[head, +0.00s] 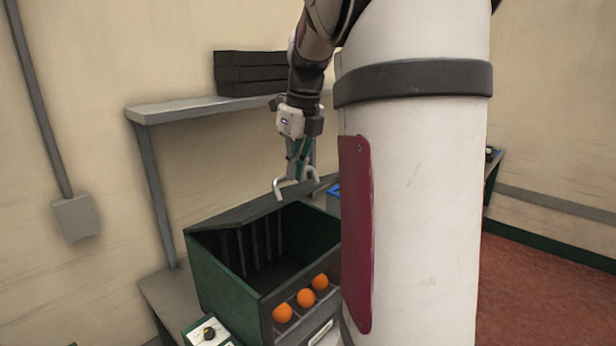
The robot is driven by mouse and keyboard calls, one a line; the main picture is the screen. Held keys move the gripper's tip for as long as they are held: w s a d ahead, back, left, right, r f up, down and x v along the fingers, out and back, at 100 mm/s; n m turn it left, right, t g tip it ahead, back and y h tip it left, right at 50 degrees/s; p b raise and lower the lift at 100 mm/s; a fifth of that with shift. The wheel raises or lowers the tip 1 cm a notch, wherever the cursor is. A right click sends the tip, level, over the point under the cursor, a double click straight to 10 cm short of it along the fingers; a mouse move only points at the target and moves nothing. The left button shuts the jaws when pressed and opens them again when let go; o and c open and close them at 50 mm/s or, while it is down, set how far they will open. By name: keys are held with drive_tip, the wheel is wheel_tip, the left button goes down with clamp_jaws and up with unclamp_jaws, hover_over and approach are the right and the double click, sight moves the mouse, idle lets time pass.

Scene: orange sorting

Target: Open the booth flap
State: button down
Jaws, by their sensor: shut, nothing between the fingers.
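The booth (222,283) is a dark green box low in the middle of the head view, partly behind my white column. Its flap (248,216) is the dark green panel along the top, seen at a shallow angle. The dark interior with vertical bars shows below it. A pale bar handle (281,187) stands up from the flap's edge. My gripper (296,174) points down at the handle, its fingers shut and empty. They overlap the handle in the picture; I cannot tell whether they touch it. The right end of the flap is hidden.
Several oranges (305,298) sit in a slotted front tray of the booth. A control box (209,333) with a black knob stands at its front left. A grey shelf (180,109) carries a dark crate (249,73) behind. Red floor (540,290) is open at right.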

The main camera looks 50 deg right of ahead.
sight(305, 194)
drive_tip(key=shift+s+f, duration=0.85)
drive_tip(key=shift+f, duration=0.3)
drive_tip(key=shift+s, duration=0.15)
wheel_tip(305, 194, up, 9)
drive_tip(key=s+b, duration=0.2)
drive_tip(key=shift+t, duration=0.5)
drive_tip(key=x, duration=0.4)
drive_tip(key=s+p+x, duration=0.1)
drive_tip(key=x, duration=0.2)
drive_tip(key=s+x, duration=0.1)
drive_tip(key=x, duration=0.3)
drive_tip(key=shift+s+a+f+p, duration=0.15)
drive_tip(key=shift+f+p, duration=0.15)
drive_tip(key=shift+f, duration=0.35)
